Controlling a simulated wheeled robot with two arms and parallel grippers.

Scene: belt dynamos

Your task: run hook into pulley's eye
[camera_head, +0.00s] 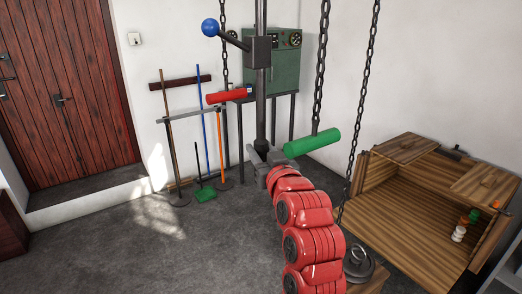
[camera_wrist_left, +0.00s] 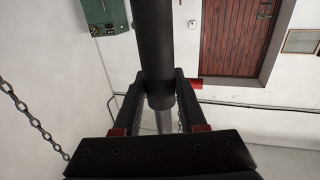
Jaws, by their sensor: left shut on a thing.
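My left gripper (camera_head: 262,152), at the end of the red arm, is shut on the lower end of a dark upright pole (camera_head: 260,110). In the left wrist view a thick dark cylinder (camera_wrist_left: 154,50) sits between its fingers (camera_wrist_left: 160,115). The pole rises past a dark block and runs out of the top of the head view. I cannot make out a hook or a pulley's eye; they may be above the picture. A dark round piece with a ring (camera_head: 357,262) lies at the lower right; I cannot tell what it is. My right gripper does not show.
Chains (camera_head: 321,70) hang right of the pole. A red bar (camera_head: 227,96) and a green bar (camera_head: 312,142) are near it. A blue ball lever (camera_head: 210,27) sticks out left. An open wooden crate (camera_head: 400,230) stands right. The left floor is clear.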

